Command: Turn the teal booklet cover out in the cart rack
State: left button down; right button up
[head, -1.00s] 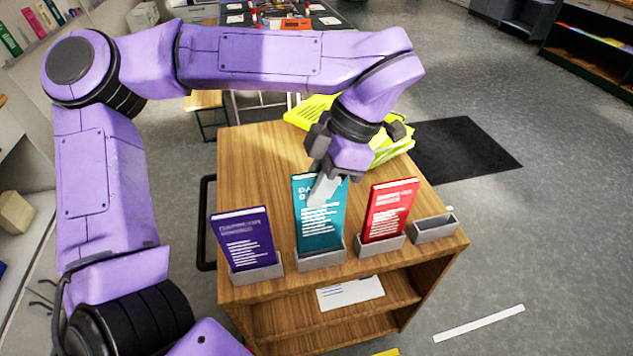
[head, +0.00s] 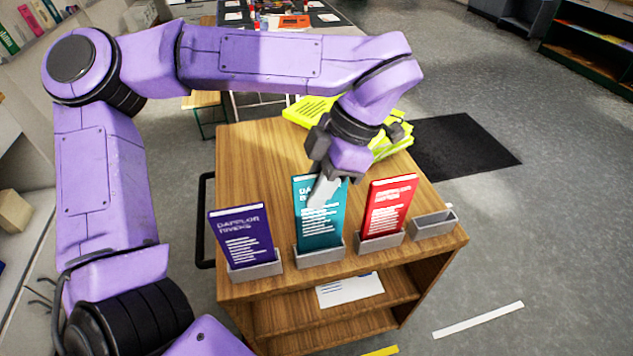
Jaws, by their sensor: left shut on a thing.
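The teal booklet (head: 317,228) stands upright in a grey holder (head: 320,256) on the wooden cart top, with a face bearing a title and white text lines toward me. My left gripper (head: 323,190) reaches down over it and is shut on its upper part. The fingers and wrist hide part of the title and the top right edge. The lower end of the booklet sits in the holder. My right gripper does not show.
A purple booklet (head: 241,238) stands to the left and a red booklet (head: 387,208) to the right, each in a grey holder. An empty holder (head: 433,226) is at the far right. Yellow-green trays (head: 306,112) lie behind. A white sheet (head: 350,290) rests on the shelf below.

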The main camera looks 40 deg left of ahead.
pick_arm(q)
jog(key=shift+f+b, duration=0.4)
jog(key=shift+f, duration=0.4)
notch_tip(320, 180, down, 2)
jog(key=shift+f+b, duration=0.25)
jog(key=shift+b, duration=0.6)
jog(key=c, duration=1)
grip_release()
jog(key=shift+o, duration=0.2)
jog(key=p+v, duration=0.2)
jog(key=v, duration=0.8)
jog(key=shift+w+d+r, duration=0.1)
jog(key=shift+w+r, duration=0.05)
jog(key=shift+r, duration=0.15)
